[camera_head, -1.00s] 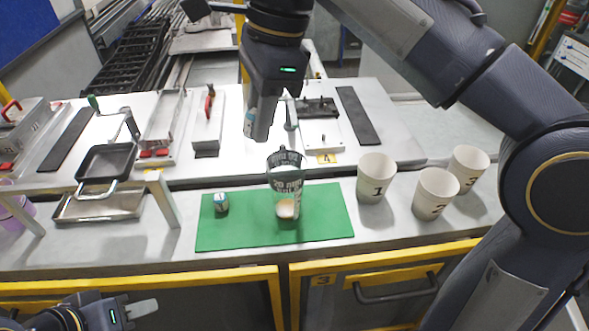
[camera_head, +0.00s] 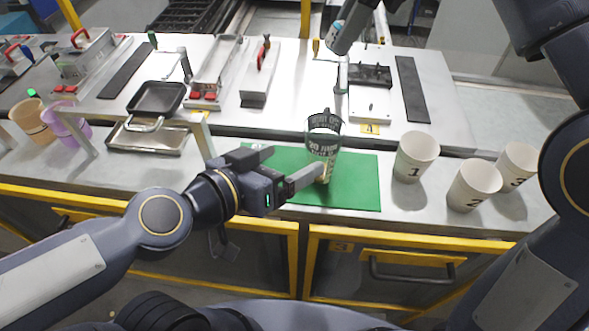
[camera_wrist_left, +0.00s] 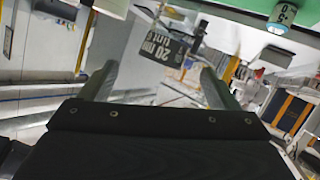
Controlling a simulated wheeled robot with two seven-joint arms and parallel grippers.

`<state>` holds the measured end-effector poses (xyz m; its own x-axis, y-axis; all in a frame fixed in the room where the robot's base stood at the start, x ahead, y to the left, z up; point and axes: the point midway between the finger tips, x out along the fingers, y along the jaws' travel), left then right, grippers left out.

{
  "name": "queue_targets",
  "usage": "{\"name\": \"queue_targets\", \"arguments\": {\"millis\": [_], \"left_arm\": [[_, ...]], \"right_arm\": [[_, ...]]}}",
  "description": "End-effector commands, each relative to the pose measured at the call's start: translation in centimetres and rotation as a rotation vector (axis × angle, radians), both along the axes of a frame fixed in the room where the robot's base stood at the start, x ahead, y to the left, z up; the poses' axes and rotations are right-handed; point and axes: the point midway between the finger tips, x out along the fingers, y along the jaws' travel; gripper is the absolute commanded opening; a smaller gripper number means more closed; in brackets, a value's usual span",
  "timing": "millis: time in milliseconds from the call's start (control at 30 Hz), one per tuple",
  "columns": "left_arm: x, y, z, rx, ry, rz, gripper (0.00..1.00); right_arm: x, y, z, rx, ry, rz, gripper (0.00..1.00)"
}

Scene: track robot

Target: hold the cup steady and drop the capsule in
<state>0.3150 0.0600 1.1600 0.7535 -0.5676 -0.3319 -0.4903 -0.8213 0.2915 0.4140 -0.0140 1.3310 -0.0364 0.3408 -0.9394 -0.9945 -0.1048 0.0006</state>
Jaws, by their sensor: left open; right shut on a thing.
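The clear cup (camera_head: 322,142) with dark lettering stands upright on the green mat (camera_head: 355,190). It also shows beyond the finger gap in the left wrist view (camera_wrist_left: 165,48). Something beige shows at its bottom. My left gripper (camera_head: 294,162) is open, its fingers pointing at the cup from the left; whether they touch it I cannot tell. My right gripper (camera_head: 347,22), at the top edge above and behind the cup, is shut on the small blue-and-white capsule (camera_head: 337,27), mostly hidden by the finger.
Paper cups numbered 1 (camera_head: 415,158), 2 (camera_head: 474,186) and 3 (camera_head: 516,166) stand right of the mat. A raised white shelf (camera_head: 300,105) with pans and tools lies behind. The yellow counter edge (camera_head: 400,233) runs in front. A purple cup (camera_head: 68,125) stands far left.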

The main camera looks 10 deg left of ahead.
Motion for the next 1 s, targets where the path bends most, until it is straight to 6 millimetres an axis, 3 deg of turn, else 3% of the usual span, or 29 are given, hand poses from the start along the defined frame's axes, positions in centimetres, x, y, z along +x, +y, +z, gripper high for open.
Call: {"name": "queue_targets", "arguments": {"millis": [33, 133, 567, 767, 1000], "left_arm": [[0.1, -1.1, 0.1, 0.020, -0.037, 0.003, 0.83], [0.2, -1.9, -0.1, 0.080, -0.086, 0.048, 0.83], [0.0, -1.9, -2.7, 0.287, -0.095, 0.139, 0.83], [2.0, -2.8, -3.7, 0.289, -0.093, 0.137, 0.83], [5.7, -4.3, -5.3, 0.285, -0.093, 0.139, 0.83]], "right_arm": [[0.0, 0.0, 0.0, 0.000, 0.000, 0.000, 0.04], [0.0, 0.0, 0.0, 0.000, 0.000, 0.000, 0.04], [0.0, 0.0, 0.0, 0.000, 0.000, 0.000, 0.04], [0.0, 0.0, 0.0, 0.000, 0.000, 0.000, 0.04], [0.0, 0.0, 0.0, 0.000, 0.000, 0.000, 0.04]]}}
